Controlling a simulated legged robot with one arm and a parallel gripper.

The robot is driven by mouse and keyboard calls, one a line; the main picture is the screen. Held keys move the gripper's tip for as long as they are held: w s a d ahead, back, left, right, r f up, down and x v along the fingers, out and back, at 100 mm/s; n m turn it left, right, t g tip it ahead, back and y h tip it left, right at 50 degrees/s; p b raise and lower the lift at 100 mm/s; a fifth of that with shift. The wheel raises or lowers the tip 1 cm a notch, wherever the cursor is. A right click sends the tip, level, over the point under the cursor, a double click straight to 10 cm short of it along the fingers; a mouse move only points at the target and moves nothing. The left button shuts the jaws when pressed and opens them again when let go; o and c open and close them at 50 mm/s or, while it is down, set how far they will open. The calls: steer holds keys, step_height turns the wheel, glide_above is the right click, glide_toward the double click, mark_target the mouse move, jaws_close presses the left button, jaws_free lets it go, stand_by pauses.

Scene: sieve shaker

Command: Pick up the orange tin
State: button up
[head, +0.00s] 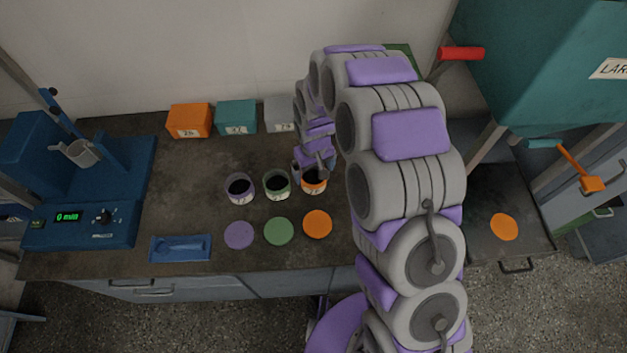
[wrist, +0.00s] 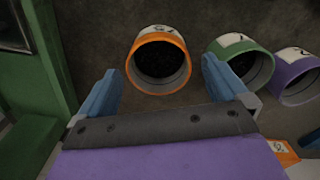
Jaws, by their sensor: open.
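The orange tin (head: 314,183) stands on the bench at the right end of a row of three tins, partly covered by my arm in the head view. In the wrist view the orange tin (wrist: 158,62) is open-topped, with dark contents and a white label on its rim. My gripper (wrist: 162,85) is open, its two blue fingers apart, and the tin shows between and beyond the fingertips. I cannot tell whether the fingers touch it. In the head view my gripper (head: 314,168) is by the orange tin, mostly hidden by the arm.
A green tin (head: 277,185) and a purple tin (head: 240,188) stand to the left. Purple, green and orange discs lie in front of them. Orange, teal and grey boxes (head: 189,120) line the wall. A blue machine (head: 80,200) is at left. In the wrist view a green post (wrist: 45,60) is close at left.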

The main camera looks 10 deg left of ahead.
mark_target(313, 182)
steer(key=shift+w+a+f+b, duration=0.1)
steer(key=shift+f+b, duration=0.15)
steer(key=shift+f, duration=0.65)
steer(key=shift+w+f+b, duration=0.15)
steer(key=shift+f+b, duration=0.1)
steer(key=shift+f, duration=0.7)
steer(key=shift+w+a+f+b, duration=0.1)
steer(key=shift+f+b, duration=0.15)
steer(key=shift+f, duration=0.65)
steer(key=shift+d, duration=0.1)
steer(key=c, duration=0.9)
steer(key=shift+r, duration=0.15)
steer(key=shift+c, duration=0.2)
steer(key=shift+r, duration=0.6)
steer(key=shift+s+d+r+p, duration=0.1)
steer(key=shift+s+r+p, duration=0.1)
steer(key=shift+r+p, duration=0.3)
steer(key=shift+s+d+r+p, duration=0.1)
steer(key=shift+s+r+p, duration=0.1)
steer(key=shift+r, duration=0.5)
steer(key=s+d, duration=0.1)
steer(key=s, duration=0.3)
steer(key=s+d+p, duration=0.1)
steer(key=s+d, duration=0.1)
steer(key=s, duration=0.3)
steer(key=s+d+r+p, duration=0.1)
steer(key=s+d, duration=0.1)
steer(key=s, duration=0.3)
steer(key=shift+s+r, duration=0.1)
steer(key=shift+s, duration=0.05)
